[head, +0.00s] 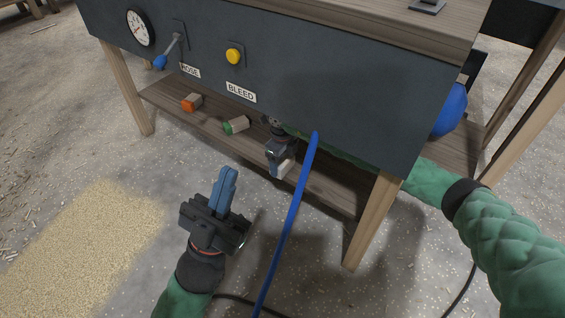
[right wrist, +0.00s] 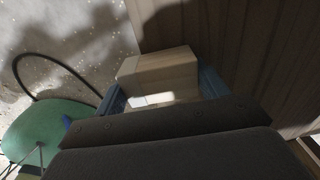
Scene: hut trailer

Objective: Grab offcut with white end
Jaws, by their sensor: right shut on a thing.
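The offcut with the white end (head: 284,168) is a short wooden block at the shelf's front edge in the head view. My right gripper (head: 279,150) is shut on it. In the right wrist view the pale wood block (right wrist: 160,72) sits between the two blue fingers, with a bright white patch on its near side. My left gripper (head: 224,190) is empty, its blue fingers together, above the floor in front of the bench. An offcut with an orange end (head: 192,103) and one with a green end (head: 235,125) lie on the lower shelf to the left.
The bench's dark front panel (head: 290,85) overhangs the lower shelf (head: 320,188). It carries a gauge (head: 140,27), a lever (head: 170,52) and a yellow knob (head: 235,56). A blue hose (head: 287,225) hangs just right of my right gripper. Wooden legs stand at both ends.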

